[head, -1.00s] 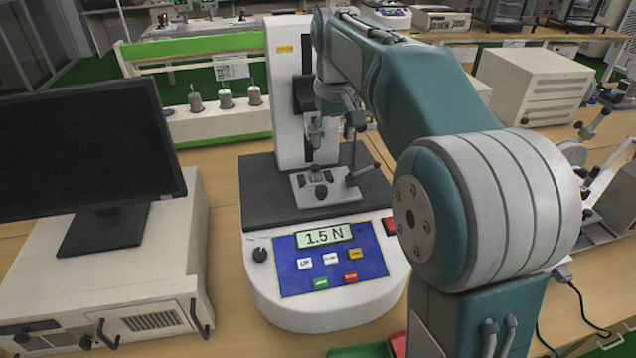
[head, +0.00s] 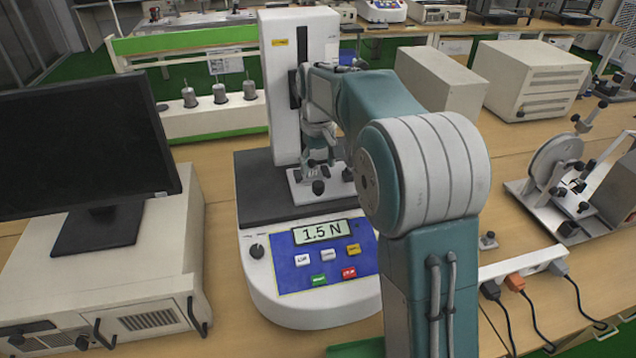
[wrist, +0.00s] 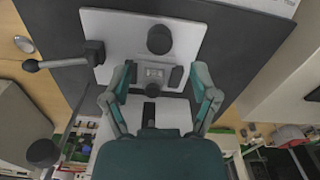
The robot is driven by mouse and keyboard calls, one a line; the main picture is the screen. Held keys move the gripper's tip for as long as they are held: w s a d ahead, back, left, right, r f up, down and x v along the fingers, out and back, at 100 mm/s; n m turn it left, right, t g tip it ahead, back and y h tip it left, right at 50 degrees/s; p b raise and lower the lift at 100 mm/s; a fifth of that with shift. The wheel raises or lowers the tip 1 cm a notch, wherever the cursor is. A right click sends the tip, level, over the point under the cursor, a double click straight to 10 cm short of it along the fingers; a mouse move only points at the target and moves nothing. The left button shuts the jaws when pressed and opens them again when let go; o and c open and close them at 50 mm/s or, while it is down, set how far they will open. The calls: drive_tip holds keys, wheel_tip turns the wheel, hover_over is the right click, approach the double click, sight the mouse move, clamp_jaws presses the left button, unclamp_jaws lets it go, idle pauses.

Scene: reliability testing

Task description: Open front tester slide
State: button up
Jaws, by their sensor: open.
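The force tester (head: 290,278) stands on the table with a dark base plate, a white column and a display reading 1.5 N. A light metal slide plate (head: 308,194) with black knobs lies on its base, partly hidden by my arm. In the wrist view the slide plate (wrist: 112,35) shows a round black knob (wrist: 160,40) and a small centre block (wrist: 154,73). My gripper (wrist: 165,72) is open, with its two fingers on either side of the centre block. I cannot tell whether they touch it. In the head view my gripper (head: 322,165) is low over the plate.
A monitor (head: 80,150) on a beige case stands to the left. Beige boxes (head: 530,80) and a metal device (head: 565,185) are at the right. The tester's column (head: 283,90) rises behind the plate.

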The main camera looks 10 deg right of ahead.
sight(318, 183)
wheel_tip(318, 183, down, 6)
drive_tip(key=shift+r, duration=0.15)
clamp_jaws()
